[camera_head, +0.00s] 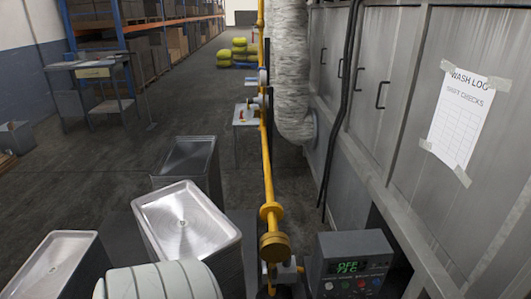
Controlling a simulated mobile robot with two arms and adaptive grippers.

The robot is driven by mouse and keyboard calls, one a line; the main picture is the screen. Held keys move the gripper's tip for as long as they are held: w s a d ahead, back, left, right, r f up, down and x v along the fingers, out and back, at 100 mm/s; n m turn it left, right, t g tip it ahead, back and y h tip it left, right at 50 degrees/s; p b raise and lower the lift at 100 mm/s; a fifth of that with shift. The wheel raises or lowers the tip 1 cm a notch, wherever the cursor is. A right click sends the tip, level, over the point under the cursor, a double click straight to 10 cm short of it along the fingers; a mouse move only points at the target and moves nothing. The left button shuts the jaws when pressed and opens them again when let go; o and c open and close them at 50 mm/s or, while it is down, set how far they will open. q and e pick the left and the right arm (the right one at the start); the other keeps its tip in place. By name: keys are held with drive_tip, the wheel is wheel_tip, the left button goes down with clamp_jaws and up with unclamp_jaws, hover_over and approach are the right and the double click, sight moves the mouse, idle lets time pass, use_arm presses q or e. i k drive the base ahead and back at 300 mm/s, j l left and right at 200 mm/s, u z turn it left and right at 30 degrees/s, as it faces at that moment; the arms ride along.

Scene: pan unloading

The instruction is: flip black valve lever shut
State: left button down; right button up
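A yellow pipe (266,160) runs toward me down the middle of the view and ends in a yellow flange (274,246). A grey fitting (288,272) sits just below the flange, with dark parts under it cut off by the bottom edge. I cannot make out a black valve lever for certain or tell its position. Smaller valve fittings (262,78) sit farther along the pipe. Neither of my grippers is in view.
A grey control box (350,262) with a green display stands right of the pipe. Metal cabinets (400,90) line the right side. Metal pans (187,222) stand at lower left. A white rounded part (160,281) fills the bottom edge. Open floor (90,175) lies beyond.

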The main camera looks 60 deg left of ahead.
sight(274, 270)
drive_tip(key=j+u, duration=0.1)
drive_tip(key=u, duration=0.3)
drive_tip(key=j+u, duration=0.15)
drive_tip(key=u, duration=0.2)
drive_tip(key=j+u, duration=0.1)
drive_tip(key=u, duration=0.3)
drive_tip(key=i+u, duration=0.1)
drive_tip(key=u, duration=0.3)
drive_tip(key=j, duration=0.5)
drive_tip(key=z, duration=0.05)
